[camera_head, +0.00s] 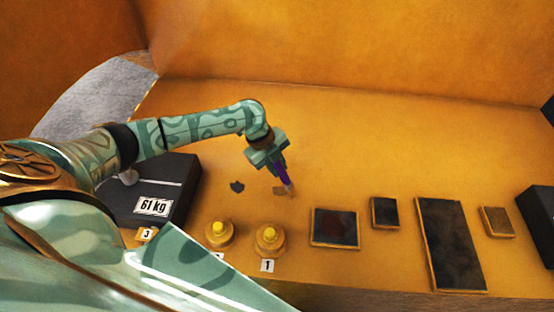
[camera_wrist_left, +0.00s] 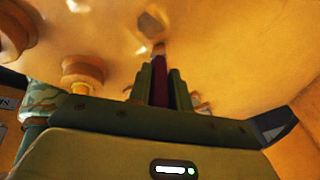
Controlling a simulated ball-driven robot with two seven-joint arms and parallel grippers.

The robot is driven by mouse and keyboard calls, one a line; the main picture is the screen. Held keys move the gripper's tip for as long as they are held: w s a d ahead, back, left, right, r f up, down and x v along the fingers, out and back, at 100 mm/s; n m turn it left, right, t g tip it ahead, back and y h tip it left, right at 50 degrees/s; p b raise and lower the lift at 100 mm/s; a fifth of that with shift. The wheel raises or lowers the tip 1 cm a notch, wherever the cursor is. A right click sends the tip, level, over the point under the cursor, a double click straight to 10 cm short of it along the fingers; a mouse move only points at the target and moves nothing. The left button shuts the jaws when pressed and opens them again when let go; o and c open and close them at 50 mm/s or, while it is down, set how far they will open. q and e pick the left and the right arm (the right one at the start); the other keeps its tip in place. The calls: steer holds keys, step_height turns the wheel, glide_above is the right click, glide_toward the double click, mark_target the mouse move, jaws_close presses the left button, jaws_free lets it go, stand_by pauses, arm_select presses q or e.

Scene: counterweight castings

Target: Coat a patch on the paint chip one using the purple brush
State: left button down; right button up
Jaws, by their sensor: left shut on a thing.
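My left gripper (camera_head: 281,172) is shut on the purple brush (camera_head: 285,181), which points down toward the yellow surface. The brush also shows upright between the fingers in the left wrist view (camera_wrist_left: 159,82). Its tip is close beside a brownish chip patch (camera_head: 279,191); I cannot tell whether it touches. A patch also shows just beyond the tip in the wrist view (camera_wrist_left: 149,26). A dark grey chip patch (camera_head: 237,187) lies to the left. A label reading 1 (camera_head: 267,265) is in front of the right yellow pot (camera_head: 270,240). My right gripper is not in view.
Another yellow pot (camera_head: 219,234) stands left of the first, and a label reading 3 (camera_head: 147,234) is farther left. A black block marked 61 kg (camera_head: 185,190) stands at left. Several dark framed plates, including a long one (camera_head: 450,245), lie at right. The back surface is clear.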

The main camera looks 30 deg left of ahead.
arm_select(q)
steer(key=shift+s+a+p, duration=1.3)
steer(key=shift+s+a, duration=1.05)
steer(key=shift+a, duration=1.2)
steer(key=shift+w+d+p, duration=0.15)
steer(key=shift+w+d, duration=0.5)
steer(key=shift+d, duration=0.65)
steer(key=shift+w+d+p, duration=0.15)
steer(key=shift+w+d, duration=0.45)
steer(key=shift+d, duration=0.7)
steer(key=shift+w+d+p, duration=0.15)
steer(key=shift+w+d, duration=0.5)
steer(key=shift+d, duration=0.65)
step_height(320, 180, up, 6)
steer(key=p, duration=0.6)
